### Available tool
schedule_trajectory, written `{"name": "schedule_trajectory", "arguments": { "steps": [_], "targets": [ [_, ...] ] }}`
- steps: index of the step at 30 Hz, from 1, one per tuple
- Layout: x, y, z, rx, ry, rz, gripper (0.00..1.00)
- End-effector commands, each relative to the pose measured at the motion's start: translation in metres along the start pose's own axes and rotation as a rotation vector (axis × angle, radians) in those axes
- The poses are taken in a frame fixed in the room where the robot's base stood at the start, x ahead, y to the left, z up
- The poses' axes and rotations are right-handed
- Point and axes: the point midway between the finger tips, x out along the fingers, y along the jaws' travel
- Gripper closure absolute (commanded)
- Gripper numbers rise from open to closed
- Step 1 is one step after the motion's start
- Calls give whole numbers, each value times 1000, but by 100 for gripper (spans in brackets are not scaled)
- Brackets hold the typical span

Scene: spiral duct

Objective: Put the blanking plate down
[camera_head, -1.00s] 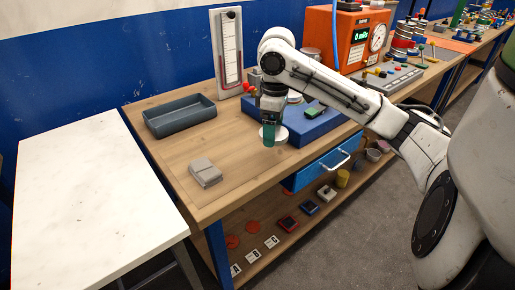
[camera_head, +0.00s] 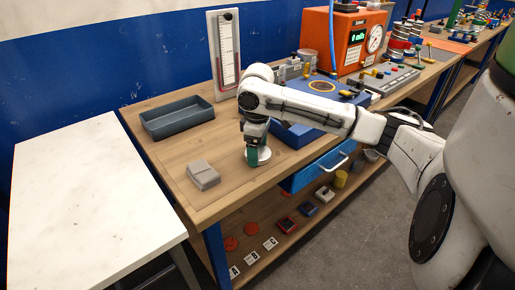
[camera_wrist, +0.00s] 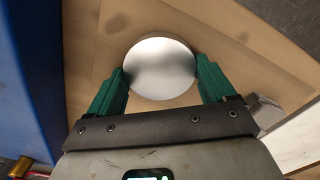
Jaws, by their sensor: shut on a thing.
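The blanking plate (camera_wrist: 160,68) is a round, pale silver disc between the two green fingers of my gripper (camera_wrist: 160,80) in the wrist view. The fingers touch it on its left and right edges. I cannot tell whether the plate touches the bench top.
A grey-blue tray (camera_head: 178,117) lies at the bench's back left. A grey block (camera_head: 203,175) lies left of my gripper. A blue box (camera_head: 295,136) stands to the right. Bare wood (camera_head: 215,148) lies between tray and gripper. A white table (camera_head: 90,205) stands at the left.

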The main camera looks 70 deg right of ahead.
Motion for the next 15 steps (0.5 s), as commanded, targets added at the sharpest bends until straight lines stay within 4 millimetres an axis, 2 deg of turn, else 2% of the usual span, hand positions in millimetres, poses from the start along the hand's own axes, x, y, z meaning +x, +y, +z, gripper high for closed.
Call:
{"name": "schedule_trajectory", "arguments": {
  "steps": [4,5,6,9,15],
  "targets": [
    [4,0,0,0,1,-1,56],
    [3,0,0,0,0,-1,14],
    [3,0,0,0,0,-1,10],
    [3,0,0,0,0,-1,1],
    [2,0,0,0,0,-1,0]
  ]
}}
